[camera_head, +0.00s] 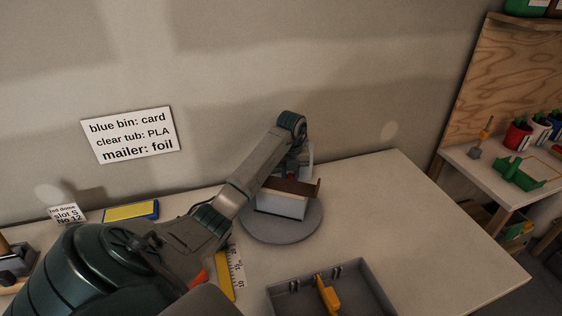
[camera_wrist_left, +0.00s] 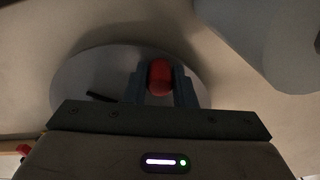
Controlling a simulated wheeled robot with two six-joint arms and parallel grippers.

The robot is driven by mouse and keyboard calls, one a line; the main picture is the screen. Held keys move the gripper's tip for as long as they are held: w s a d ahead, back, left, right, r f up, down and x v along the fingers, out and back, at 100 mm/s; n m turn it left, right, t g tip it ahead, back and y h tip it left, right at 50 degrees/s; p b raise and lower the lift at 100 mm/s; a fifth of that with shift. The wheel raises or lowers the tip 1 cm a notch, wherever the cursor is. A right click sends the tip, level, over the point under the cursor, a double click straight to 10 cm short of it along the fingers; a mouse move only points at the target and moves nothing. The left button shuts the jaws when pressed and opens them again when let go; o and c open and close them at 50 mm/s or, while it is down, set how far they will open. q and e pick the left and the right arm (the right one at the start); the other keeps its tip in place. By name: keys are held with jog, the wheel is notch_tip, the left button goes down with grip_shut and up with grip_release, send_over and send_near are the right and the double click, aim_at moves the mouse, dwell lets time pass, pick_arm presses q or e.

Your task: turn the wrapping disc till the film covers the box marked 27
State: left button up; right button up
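The round grey wrapping disc (camera_head: 280,229) lies on the table; its pale face also fills the middle of the left wrist view (camera_wrist_left: 85,75). A pale box (camera_head: 281,206) with a brown top piece (camera_head: 300,187) stands on the disc; no number is readable, and I cannot tell how far film covers it. My left gripper (camera_head: 292,176) is over the back of the disc, partly hidden by the box. In the left wrist view its two fingers (camera_wrist_left: 160,88) close on both sides of a red knob (camera_wrist_left: 159,77) with no clear gap. My right gripper is not in view.
A dark grey tray (camera_head: 378,279) with an orange piece (camera_head: 327,296) stands at the front. A yellow ruler (camera_head: 225,274) and a blue-yellow pad (camera_head: 130,211) lie left. The table (camera_head: 420,215) is clear at right. A wall sign (camera_head: 131,135) hangs behind.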

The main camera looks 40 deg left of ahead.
pick_arm(q)
jog(key=o, duration=0.9)
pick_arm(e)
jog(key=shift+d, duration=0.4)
pick_arm(q)
jog(key=shift+r, duration=0.1)
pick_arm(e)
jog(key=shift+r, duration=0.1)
pick_arm(q)
jog(key=shift+r+p, duration=1.45)
jog(key=shift+r, duration=0.5)
jog(key=shift+r+p, duration=0.75)
jog(key=shift+r, duration=0.3)
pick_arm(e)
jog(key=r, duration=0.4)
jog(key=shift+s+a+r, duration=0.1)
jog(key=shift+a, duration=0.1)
pick_arm(q)
jog(key=o, duration=0.5)
jog(key=shift+o, duration=0.2)
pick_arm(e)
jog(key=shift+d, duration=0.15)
